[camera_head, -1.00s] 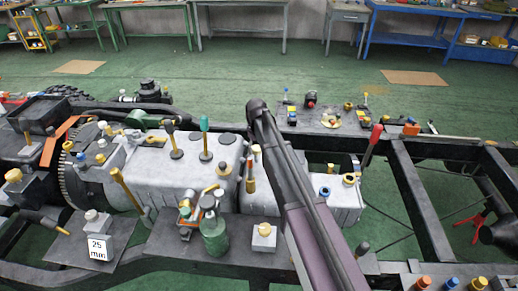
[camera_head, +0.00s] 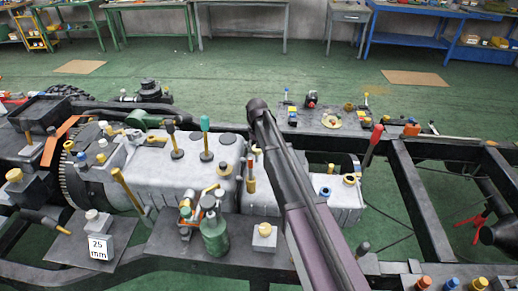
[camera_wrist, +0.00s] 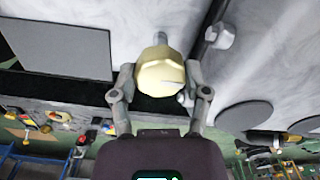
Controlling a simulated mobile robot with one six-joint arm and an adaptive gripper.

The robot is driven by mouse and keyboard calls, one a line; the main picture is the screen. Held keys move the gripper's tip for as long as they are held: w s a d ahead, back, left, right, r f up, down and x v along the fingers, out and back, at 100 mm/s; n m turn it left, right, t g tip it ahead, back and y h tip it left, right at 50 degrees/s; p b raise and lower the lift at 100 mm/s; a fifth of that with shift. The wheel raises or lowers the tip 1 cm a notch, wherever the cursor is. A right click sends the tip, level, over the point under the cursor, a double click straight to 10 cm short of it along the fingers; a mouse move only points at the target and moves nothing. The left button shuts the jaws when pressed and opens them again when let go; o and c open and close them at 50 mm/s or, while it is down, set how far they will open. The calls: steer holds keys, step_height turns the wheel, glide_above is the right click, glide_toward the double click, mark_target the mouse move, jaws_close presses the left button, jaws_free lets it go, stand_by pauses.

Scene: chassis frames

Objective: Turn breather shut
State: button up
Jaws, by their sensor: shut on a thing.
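The breather appears as a pale yellow faceted cap (camera_wrist: 160,76) on a short grey stem in the wrist view. My gripper (camera_wrist: 159,80) has one finger on each side of the cap and is shut on it. The cap sits by the pale grey casing (camera_wrist: 260,60). In the head view my arm slants up across the middle of the frame, and my gripper and its grip cannot be made out there. How far the cap is turned cannot be told.
A green bottle (camera_head: 214,236) and a yellow-topped block (camera_head: 265,237) stand on the near plate. Levers with green (camera_head: 205,124) and red (camera_head: 375,133) knobs rise from the chassis. A grey bolt head (camera_wrist: 219,36) is close right of the cap. Green floor lies behind.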

steer(key=o, duration=1.1)
steer(key=shift+w+a, duration=0.15)
steer(key=shift+o, duration=0.2)
steer(key=shift+r, duration=0.15)
